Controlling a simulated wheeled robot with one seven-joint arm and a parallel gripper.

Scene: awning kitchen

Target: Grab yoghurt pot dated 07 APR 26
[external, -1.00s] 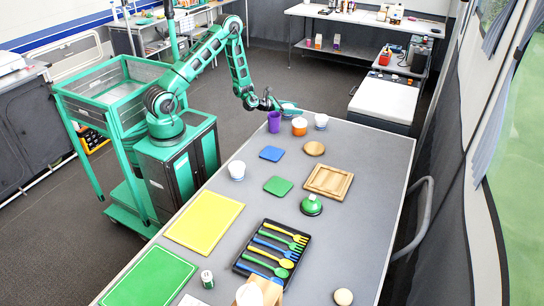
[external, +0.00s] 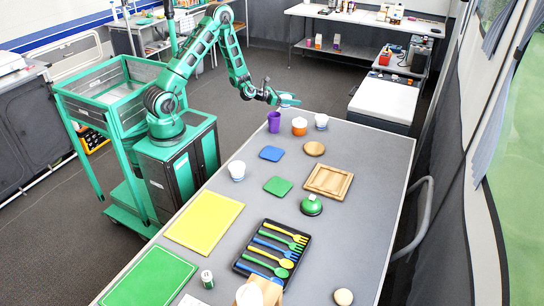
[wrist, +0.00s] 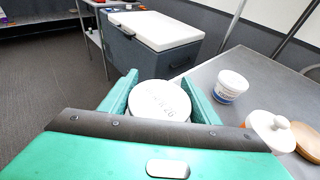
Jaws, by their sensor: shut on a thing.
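My gripper (external: 288,100) is raised above the far end of the grey table, near the purple cup. In the wrist view my gripper (wrist: 160,95) is shut on a round white-lidded pot (wrist: 158,98), seen from above between the green fingers. Print shows on its lid, but I cannot read the date surely. One more white pot (external: 237,170) stands at the table's left edge. Their dates are not legible.
A purple cup (external: 274,122) and an orange pot with a white lid (external: 299,127) stand below my gripper. Coasters, a wooden tray (external: 328,181), a green bell-shaped item (external: 311,205) and a cutlery tray (external: 243,268) lie nearer. The table's right side is mostly clear.

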